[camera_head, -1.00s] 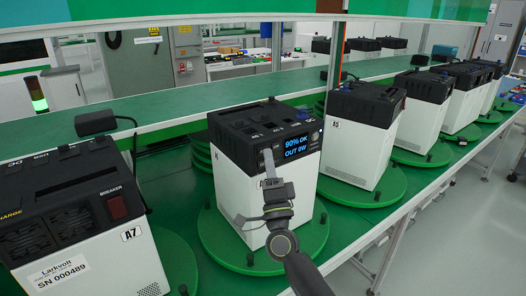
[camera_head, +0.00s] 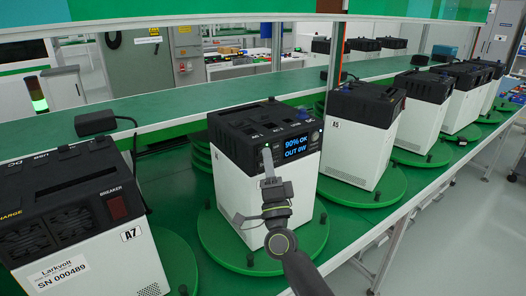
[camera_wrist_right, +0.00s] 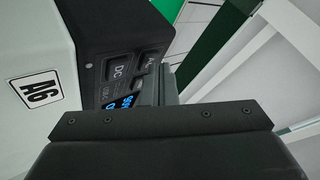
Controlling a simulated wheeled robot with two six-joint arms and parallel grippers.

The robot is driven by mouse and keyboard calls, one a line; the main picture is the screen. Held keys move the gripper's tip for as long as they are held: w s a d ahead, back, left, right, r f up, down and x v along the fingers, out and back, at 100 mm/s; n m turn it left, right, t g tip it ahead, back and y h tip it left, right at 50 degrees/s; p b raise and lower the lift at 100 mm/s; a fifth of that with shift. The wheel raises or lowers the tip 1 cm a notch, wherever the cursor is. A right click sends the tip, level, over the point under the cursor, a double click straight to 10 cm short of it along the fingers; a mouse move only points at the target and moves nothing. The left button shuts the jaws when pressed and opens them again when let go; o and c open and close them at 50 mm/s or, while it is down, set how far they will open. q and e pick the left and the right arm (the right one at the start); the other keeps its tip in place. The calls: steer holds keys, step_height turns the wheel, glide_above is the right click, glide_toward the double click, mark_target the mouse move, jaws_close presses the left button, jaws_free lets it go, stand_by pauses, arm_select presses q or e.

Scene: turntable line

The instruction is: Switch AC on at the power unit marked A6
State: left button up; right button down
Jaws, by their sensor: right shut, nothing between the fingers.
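The power unit A6 (camera_head: 234,182) stands in the middle of the head view, with a white body and black top. Its lit display (camera_head: 297,146) reads "90% OK" and "OUT 0W". The right wrist view shows its A6 label (camera_wrist_right: 37,92), the DC switch (camera_wrist_right: 119,69) and the AC switch (camera_wrist_right: 150,62). My right gripper (camera_head: 267,154) is shut and empty, with its tips at the unit's black front panel, left of the display. In the wrist view the fingers (camera_wrist_right: 159,84) are close by the AC switch and partly cover it; contact cannot be told. My left gripper is not in view.
A6 sits on a round green turntable (camera_head: 248,262). Unit A7 (camera_head: 85,225) stands close at the left, and unit A5 (camera_head: 355,135) at the right, with more units beyond. A green shelf (camera_head: 170,110) runs behind them. The aisle at the right front is clear.

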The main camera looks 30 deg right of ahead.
steer(key=shift+s, duration=0.7)
steer(key=s, duration=0.1)
steer(key=s+p, duration=0.1)
steer(key=s, duration=0.3)
steer(key=shift+d+p, duration=0.25)
steer(key=shift+p, duration=0.05)
steer(key=shift+y, duration=0.3)
